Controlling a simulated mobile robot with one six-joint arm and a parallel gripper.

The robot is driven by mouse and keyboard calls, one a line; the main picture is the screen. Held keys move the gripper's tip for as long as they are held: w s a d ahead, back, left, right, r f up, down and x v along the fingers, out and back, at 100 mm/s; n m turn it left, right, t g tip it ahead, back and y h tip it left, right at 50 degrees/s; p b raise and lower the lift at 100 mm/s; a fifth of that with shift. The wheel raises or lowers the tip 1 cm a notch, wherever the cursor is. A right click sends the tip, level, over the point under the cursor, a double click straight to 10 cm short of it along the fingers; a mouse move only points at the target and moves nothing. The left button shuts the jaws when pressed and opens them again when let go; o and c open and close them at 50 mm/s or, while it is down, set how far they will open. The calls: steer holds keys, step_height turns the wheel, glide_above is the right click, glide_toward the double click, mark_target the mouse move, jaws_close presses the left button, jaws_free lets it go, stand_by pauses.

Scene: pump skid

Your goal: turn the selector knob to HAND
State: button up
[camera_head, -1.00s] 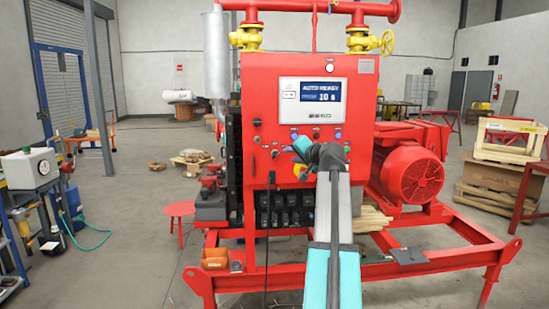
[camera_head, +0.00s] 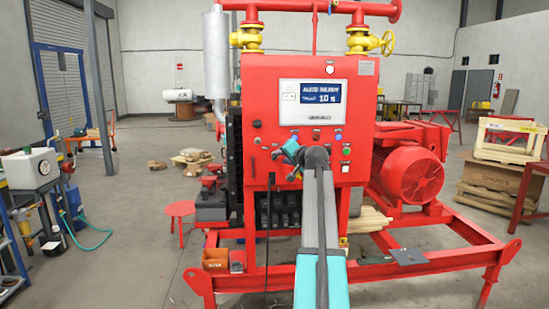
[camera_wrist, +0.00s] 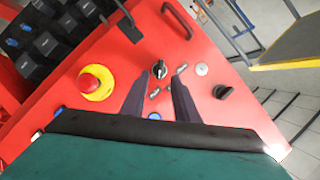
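The red control panel (camera_head: 300,75) stands upright ahead of me. In the wrist view, a dark knob with a pale bar (camera_wrist: 160,69) sits on the red panel face, just beyond and between my fingertips. A second black knob (camera_wrist: 222,92) is to its right. I cannot read the labels, so I cannot tell which is the selector. My gripper (camera_wrist: 163,75) is open, its two dark fingers apart and pointing at the panel, with nothing visibly held. In the head view my gripper (camera_head: 290,150) is before the panel's lower left part and hides some controls.
A red emergency stop on a yellow ring (camera_wrist: 95,82) is left of my fingers. The screen (camera_head: 318,92) shows AUTO READY. A red motor (camera_head: 412,172) stands right of the panel.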

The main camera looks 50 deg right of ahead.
steer(key=shift+p+x, duration=0.4)
steer(key=shift+x, duration=2.4)
